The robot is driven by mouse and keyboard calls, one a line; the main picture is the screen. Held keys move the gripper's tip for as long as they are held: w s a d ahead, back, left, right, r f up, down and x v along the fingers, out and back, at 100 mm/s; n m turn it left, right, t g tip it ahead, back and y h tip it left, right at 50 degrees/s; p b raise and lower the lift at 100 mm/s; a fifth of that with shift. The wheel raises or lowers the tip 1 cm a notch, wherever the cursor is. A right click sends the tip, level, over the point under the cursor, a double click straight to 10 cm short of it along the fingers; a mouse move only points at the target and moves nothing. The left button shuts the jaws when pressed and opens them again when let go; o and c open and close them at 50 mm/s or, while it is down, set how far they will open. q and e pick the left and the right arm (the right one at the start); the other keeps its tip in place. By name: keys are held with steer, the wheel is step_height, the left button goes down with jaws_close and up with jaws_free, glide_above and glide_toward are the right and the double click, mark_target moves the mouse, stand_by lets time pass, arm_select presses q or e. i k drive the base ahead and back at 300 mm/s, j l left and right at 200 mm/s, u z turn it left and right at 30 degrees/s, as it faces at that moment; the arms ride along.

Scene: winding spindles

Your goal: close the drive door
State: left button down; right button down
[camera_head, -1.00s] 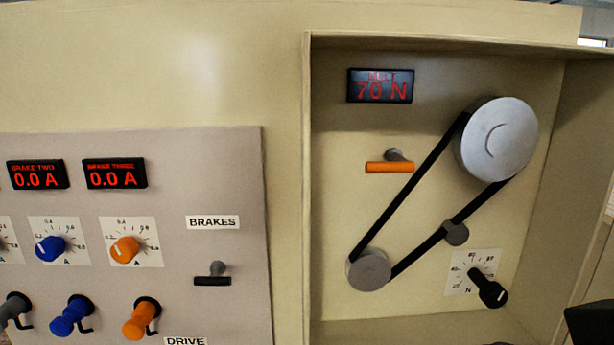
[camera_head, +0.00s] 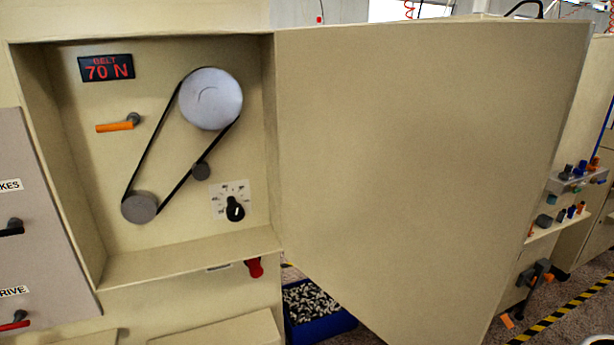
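The drive door (camera_head: 420,150) is a large beige panel. It stands open, swung out to the right from the right edge of the drive compartment (camera_head: 190,258). The compartment is uncovered and shows a black belt (camera_head: 152,142) around a large silver pulley (camera_head: 211,98) and a small grey pulley (camera_head: 139,207). An orange-handled lever (camera_head: 115,127), a dial with a black knob (camera_head: 235,209) and a display (camera_head: 106,67) reading 70 N are also inside. I make out neither of my grippers in the head view.
A red knob (camera_head: 255,267) sits below the compartment. A blue bin (camera_head: 320,328) of small black and white parts is on the floor, partly behind the door. Another machine (camera_head: 570,215) stands beyond the door's free edge, with yellow-black floor tape (camera_head: 565,315) beside it.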

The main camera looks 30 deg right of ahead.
mark_target(417, 157)
steer(key=l+u, duration=0.15)
steer(key=l, duration=0.4)
steer(key=l+u, duration=0.1)
steer(key=l, duration=0.4)
steer(key=k+l+u, duration=0.15)
steer(key=l, duration=0.35)
steer(key=k+l+u, duration=0.15)
steer(key=l, duration=0.35)
steer(key=l+u, duration=0.1)
steer(key=l, duration=0.4)
steer(key=k, duration=0.05)
